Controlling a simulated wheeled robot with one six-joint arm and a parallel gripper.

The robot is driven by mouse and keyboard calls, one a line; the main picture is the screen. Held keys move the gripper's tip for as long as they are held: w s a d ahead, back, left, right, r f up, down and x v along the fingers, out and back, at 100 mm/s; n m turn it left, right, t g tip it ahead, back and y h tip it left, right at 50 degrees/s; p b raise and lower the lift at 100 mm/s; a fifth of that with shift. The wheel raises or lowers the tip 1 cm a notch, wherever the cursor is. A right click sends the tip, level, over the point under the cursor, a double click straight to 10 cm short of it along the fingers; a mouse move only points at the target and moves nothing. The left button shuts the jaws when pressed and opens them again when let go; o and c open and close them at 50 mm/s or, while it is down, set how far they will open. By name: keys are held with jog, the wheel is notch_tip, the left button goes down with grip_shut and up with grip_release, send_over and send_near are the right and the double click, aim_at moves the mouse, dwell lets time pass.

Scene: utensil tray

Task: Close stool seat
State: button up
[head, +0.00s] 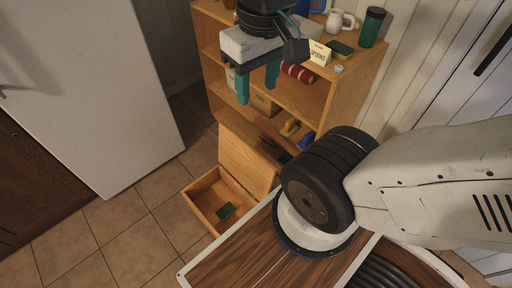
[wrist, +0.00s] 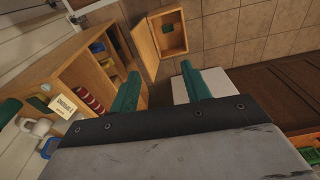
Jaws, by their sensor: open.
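The stool is a small wooden box on the floor in front of the shelf, with its open bin (head: 208,198) facing up and a small green item inside. Its hinged seat (head: 246,166) stands raised at the bin's shelf side. In the wrist view the bin (wrist: 174,22) and the raised seat (wrist: 146,48) show at the top centre, beyond the fingertips. My gripper (head: 258,88) is open and empty, with two teal fingers pointing down. It is high in front of the shelf, well apart from the stool. Its fingers also show in the wrist view (wrist: 160,77).
A wooden shelf (head: 318,92) holds a white mug (head: 340,21), a green tumbler (head: 372,27), a small sign (head: 319,53) and other items. A tall white panel (head: 85,85) stands at left. Tiled floor (head: 135,222) is clear left of the stool.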

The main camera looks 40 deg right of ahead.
jog(key=f, duration=0.1)
jog(key=w+d+f+m+g, duration=0.1)
jog(key=d+g, duration=0.1)
jog(key=shift+w+f, duration=0.25)
jog(key=shift+f, duration=0.15)
grip_shut()
jog(key=w+d+f+m+y, duration=0.2)
jog(key=w+d+f+m, duration=0.4)
jog(key=f, duration=0.8)
jog(key=w+d+f+m+t+y, duration=0.15)
jog(key=d+f+m, duration=0.35)
jog(key=d+f, duration=0.6)
jog(key=w+d+f+m+g+y, duration=0.15)
jog(key=w+d+f+m, duration=0.35)
jog(key=f, duration=1.1)
jog(key=a+f+t, duration=0.1)
jog(key=a+f, duration=0.3)
jog(key=f, duration=0.5)
